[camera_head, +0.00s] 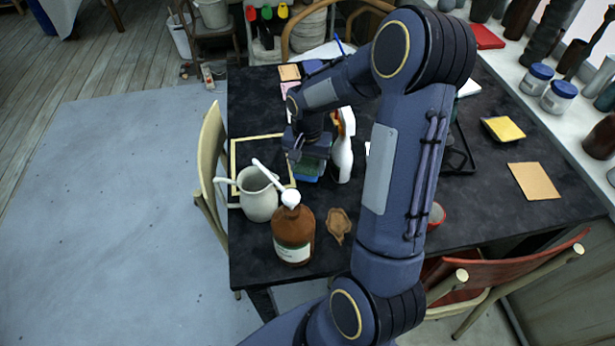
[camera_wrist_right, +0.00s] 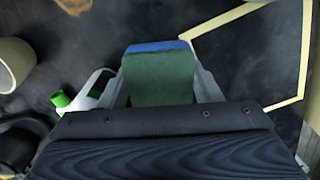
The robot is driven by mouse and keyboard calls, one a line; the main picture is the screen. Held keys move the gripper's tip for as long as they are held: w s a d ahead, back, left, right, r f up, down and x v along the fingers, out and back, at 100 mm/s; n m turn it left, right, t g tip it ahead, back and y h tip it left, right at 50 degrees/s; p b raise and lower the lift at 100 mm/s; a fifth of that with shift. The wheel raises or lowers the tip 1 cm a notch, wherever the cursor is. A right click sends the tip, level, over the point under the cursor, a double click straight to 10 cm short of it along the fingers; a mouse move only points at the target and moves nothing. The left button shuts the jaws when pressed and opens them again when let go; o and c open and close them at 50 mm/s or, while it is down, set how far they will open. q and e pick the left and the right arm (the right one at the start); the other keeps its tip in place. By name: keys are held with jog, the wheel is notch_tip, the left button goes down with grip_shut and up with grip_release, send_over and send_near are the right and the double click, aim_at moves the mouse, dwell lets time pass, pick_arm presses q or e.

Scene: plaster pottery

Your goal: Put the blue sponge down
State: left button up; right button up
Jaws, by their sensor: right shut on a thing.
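The blue sponge (camera_head: 308,171), with a green face and a blue edge, is between the fingers of my right gripper (camera_head: 305,157) over the dark table. In the right wrist view the sponge (camera_wrist_right: 160,78) shows its green side, with a finger on each side of it. The right gripper (camera_wrist_right: 162,88) is shut on it. I cannot tell whether the sponge touches the table. My left gripper is not in view.
A pale square frame (camera_head: 232,166) lies left of the sponge. A white spray bottle (camera_head: 342,155) stands close on its right. A cream jug (camera_head: 258,200) and a brown bottle (camera_head: 293,240) stand nearer. The dark table (camera_head: 490,215) has bare room at the right.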

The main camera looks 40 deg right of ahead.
aim_at(307, 183)
jog(key=shift+f, duration=2.4)
jog(key=shift+f, duration=0.15)
jog(key=o, duration=1)
jog(key=shift+o, duration=0.2)
jog(key=shift+r, duration=0.2)
jog(key=shift+r, duration=0.25)
notch_tip(307, 183, up, 12)
jog(key=shift+f, duration=0.2)
